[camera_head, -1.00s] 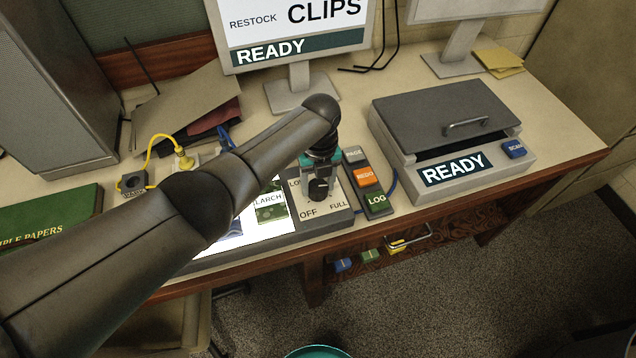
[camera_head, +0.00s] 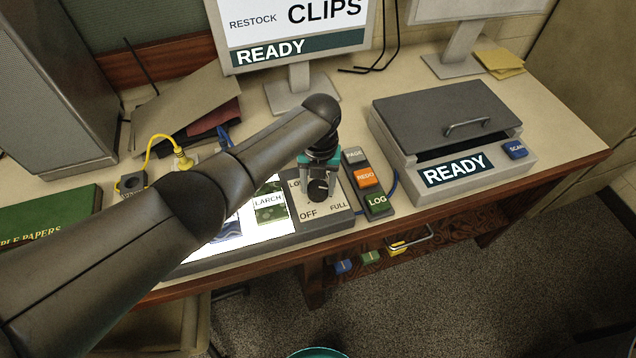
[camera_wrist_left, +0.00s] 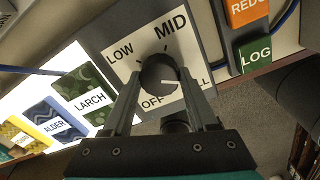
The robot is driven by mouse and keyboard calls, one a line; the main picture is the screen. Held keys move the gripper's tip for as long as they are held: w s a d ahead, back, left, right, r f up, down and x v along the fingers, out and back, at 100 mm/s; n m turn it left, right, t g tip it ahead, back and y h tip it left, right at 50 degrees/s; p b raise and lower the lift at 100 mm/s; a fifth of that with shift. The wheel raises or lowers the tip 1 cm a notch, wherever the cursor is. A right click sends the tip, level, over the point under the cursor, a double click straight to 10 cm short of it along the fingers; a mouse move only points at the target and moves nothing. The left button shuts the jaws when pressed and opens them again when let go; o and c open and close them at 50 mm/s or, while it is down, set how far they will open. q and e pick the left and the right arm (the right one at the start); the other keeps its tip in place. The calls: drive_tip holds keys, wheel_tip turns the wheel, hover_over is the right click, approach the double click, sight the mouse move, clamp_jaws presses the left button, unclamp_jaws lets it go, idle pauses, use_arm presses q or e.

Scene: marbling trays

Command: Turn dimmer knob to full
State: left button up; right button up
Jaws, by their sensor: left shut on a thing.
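The dark round dimmer knob (camera_head: 318,191) stands on a pale panel (camera_head: 335,207) marked LOW, OFF and FULL. In the left wrist view the knob (camera_wrist_left: 157,73) sits between both fingers of my left gripper (camera_wrist_left: 158,80), which is shut on it. A pale line on the knob points right and slightly down, toward the FULL label, which is partly hidden by a finger. MID and LOW are readable above it. My left gripper also shows from above in the head view (camera_head: 319,180). My right gripper is not in view.
The lit panel with sample cards (camera_head: 268,207) adjoins the knob on the left. PAGE, REDO (camera_head: 366,178) and LOG buttons stand close on its right. A scanner box (camera_head: 450,125) is farther right. A monitor (camera_head: 290,35) stands behind.

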sight(320, 187)
use_arm(q)
drive_tip(key=shift+w+r, duration=0.1)
drive_tip(key=o, duration=1.4)
wheel_tip(320, 187, up, 15)
drive_tip(key=shift+d+r+p, duration=0.1)
drive_tip(key=shift+d+p, duration=0.05)
drive_tip(key=shift+p, duration=0.65)
